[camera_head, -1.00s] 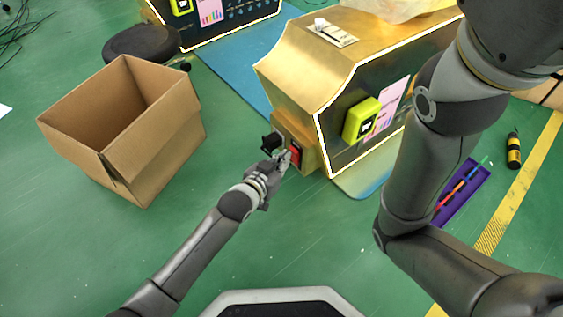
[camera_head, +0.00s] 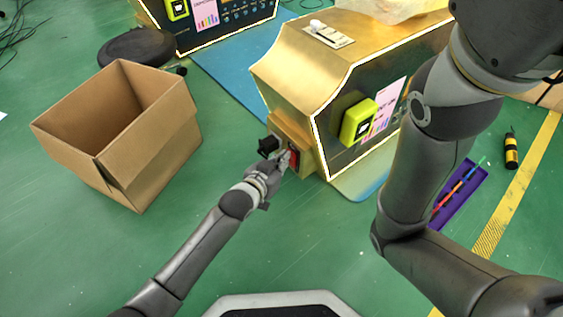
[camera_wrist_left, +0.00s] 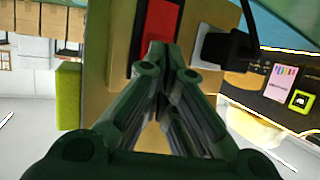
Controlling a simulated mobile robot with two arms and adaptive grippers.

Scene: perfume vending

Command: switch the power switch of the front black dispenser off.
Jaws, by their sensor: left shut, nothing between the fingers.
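The front black dispenser (camera_head: 340,125) has a gold housing and a glowing white edge. On its near left end is a gold box with a red power switch (camera_head: 293,158) and a black plug (camera_head: 268,145) beside it. My left gripper (camera_head: 285,160) is shut and empty, with its fingertips at the red switch. In the left wrist view the shut fingertips (camera_wrist_left: 165,55) lie over the lower part of the red switch (camera_wrist_left: 161,24), and the black plug (camera_wrist_left: 228,46) is to their right. I cannot tell whether the switch is pressed. My right gripper is out of view; only its arm shows.
An open cardboard box (camera_head: 120,135) stands on the green floor to the left. A second dispenser (camera_head: 215,20) is at the back. A purple tray (camera_head: 447,209) and a yellow-black cylinder (camera_head: 511,150) lie at the right. The floor in front is clear.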

